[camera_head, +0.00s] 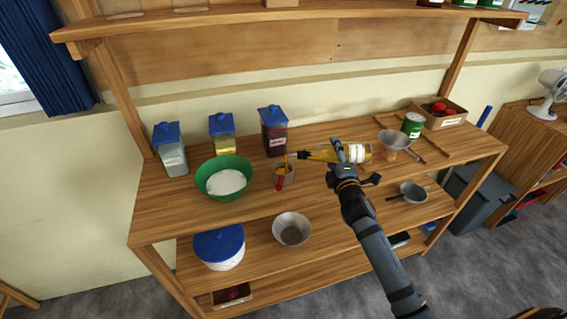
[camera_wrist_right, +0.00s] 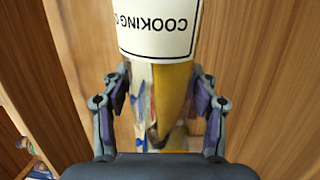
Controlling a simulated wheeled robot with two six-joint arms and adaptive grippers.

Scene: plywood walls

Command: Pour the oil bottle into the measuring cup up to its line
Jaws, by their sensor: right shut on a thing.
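The oil bottle (camera_head: 357,153) lies almost level in the air above the table, its dark neck pointing left. Its white label, reading "COOKING", fills the top of the right wrist view (camera_wrist_right: 158,28). My right gripper (camera_head: 337,153) is shut around the bottle's yellow body. A thin yellow streak shows between the mouth and the cup, with red on the cup's left side. I cannot read the level inside.
A green bowl of white powder (camera_head: 224,178) stands left of the cup. Blue-lidded jars (camera_head: 273,131) stand behind it. A funnel on a stand (camera_head: 394,140) and a green can (camera_head: 412,125) are to the right. An overhead shelf (camera_head: 280,20) spans the back.

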